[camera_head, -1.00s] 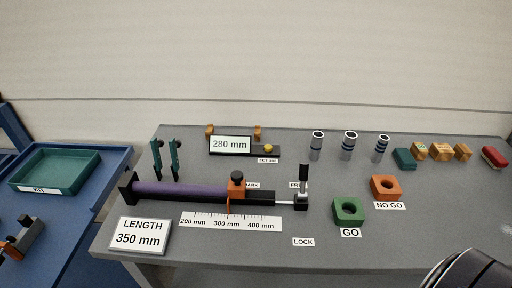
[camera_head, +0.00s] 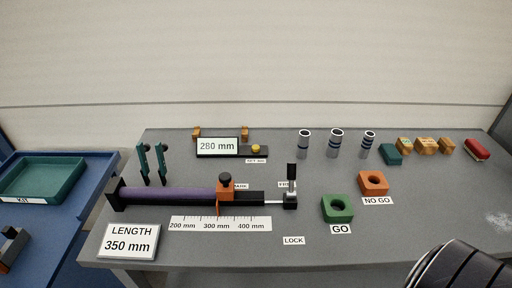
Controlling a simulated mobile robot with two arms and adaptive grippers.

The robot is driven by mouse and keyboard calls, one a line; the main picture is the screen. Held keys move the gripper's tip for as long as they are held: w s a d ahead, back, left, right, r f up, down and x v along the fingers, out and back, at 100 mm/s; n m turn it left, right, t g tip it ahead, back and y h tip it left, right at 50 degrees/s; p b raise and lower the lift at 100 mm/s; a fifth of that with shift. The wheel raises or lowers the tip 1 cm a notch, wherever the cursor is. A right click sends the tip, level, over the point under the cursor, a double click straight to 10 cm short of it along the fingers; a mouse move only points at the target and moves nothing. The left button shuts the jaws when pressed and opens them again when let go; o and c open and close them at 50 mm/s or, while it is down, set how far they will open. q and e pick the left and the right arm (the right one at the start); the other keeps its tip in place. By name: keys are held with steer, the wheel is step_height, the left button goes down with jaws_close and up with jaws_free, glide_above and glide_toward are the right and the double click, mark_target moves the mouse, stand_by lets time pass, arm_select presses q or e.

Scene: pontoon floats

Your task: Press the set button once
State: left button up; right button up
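The set button is a small yellow round knob (camera_head: 256,148) on a dark base at the back of the grey bench. A small white label (camera_head: 256,161) lies in front of it, its print hard to read. Just left of it a display (camera_head: 218,146) reads 280 mm. Nothing touches the button. Neither of my grippers shows; only a dark rounded part of my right arm (camera_head: 458,270) enters at the lower right, far from the button.
A purple tube in a measuring fixture (camera_head: 170,195) lies in front of the display, with an upright black handle (camera_head: 292,172) at its right end. A sign (camera_head: 128,241) reads LENGTH 350 mm. Metal cylinders (camera_head: 336,143), green (camera_head: 338,208) and orange (camera_head: 373,183) blocks stand right. A tray (camera_head: 42,180) sits left.

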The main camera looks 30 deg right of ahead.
jaws_close()
stand_by(1.3)
